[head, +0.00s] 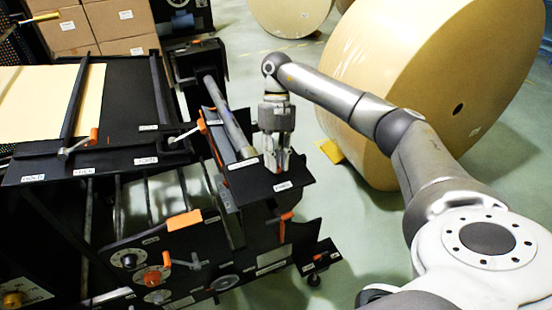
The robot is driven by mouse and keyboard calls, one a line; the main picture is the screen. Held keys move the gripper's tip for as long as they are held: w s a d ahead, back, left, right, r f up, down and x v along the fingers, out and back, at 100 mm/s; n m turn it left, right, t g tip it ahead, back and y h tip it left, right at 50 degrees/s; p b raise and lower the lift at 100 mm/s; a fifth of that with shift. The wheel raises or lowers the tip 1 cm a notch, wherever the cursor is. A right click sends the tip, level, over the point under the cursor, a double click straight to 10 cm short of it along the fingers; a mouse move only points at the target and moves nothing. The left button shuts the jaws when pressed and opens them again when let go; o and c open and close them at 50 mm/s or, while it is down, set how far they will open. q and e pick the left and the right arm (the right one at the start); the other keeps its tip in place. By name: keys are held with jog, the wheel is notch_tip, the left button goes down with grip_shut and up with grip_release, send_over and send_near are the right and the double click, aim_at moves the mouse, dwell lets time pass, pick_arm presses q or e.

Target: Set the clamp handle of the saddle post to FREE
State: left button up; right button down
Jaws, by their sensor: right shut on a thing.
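My right gripper (276,163) points down over a black plate (258,184) at the right end of the machine. It is shut on a small handle there, which looks like the clamp handle; a little reddish colour shows between the fingertips, and the fingers hide most of it. One white label (283,186) lies just in front of the fingertips and another label (243,163) lies to their left. The lettering is too small to read for sure. My left gripper is out of view.
Other orange-tipped handles sit nearby: one (286,218) below the plate, one (203,126) left of the grey bar (228,118), one (93,136) on the table. A large kraft roll (440,80) stands behind my right arm. Green floor is open at lower right.

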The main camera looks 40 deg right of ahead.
jog(key=c, duration=1.4)
grip_release()
jog(key=shift+r, duration=0.1)
jog(key=v, duration=1.2)
jog(key=shift+d, duration=0.1)
